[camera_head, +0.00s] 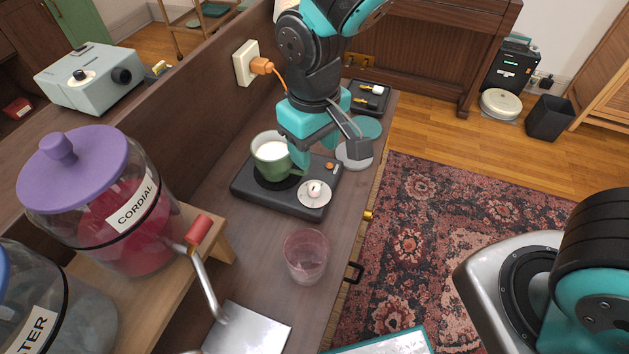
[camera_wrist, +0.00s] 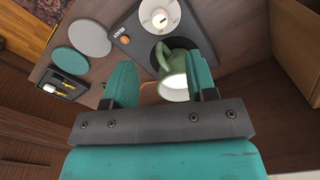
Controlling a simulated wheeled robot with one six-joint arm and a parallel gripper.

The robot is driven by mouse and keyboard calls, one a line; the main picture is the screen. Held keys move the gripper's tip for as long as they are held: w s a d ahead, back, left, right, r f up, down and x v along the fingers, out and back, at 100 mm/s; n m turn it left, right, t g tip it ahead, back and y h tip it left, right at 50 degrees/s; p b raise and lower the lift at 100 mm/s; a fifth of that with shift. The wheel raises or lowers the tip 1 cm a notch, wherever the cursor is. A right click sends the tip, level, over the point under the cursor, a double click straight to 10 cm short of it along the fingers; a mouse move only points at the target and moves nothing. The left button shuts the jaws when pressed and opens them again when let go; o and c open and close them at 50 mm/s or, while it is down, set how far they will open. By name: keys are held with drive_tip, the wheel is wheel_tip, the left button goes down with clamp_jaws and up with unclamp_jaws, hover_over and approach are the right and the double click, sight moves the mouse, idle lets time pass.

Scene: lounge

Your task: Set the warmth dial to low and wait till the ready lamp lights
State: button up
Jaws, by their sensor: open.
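A dark warmer plate (camera_head: 262,200) sits on the wooden counter, also in the wrist view (camera_wrist: 140,45). Its round white dial (camera_head: 314,196) is at the near right corner and shows in the wrist view (camera_wrist: 158,15); its markings are too small to read. A small orange lamp (camera_head: 329,166) is at the plate's right side, also in the wrist view (camera_wrist: 124,39); I cannot tell if it is lit. A green mug (camera_head: 268,161) with white contents stands on the hot disc. My gripper (camera_wrist: 164,76) is open above the plate, the mug's handle showing between its fingers.
An orange plug (camera_head: 262,66) is in the wall socket. A clear pink tumbler (camera_head: 305,262) stands in front of the plate. Round coasters (camera_head: 354,157) and a black tray (camera_head: 370,102) lie beyond. The cordial jar (camera_head: 100,215) is on a wooden stand at left.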

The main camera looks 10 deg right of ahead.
sight(315, 186)
wheel_tip(315, 186, down, 10)
drive_tip(key=shift+f, duration=0.15)
drive_tip(key=shift+c, duration=0.3)
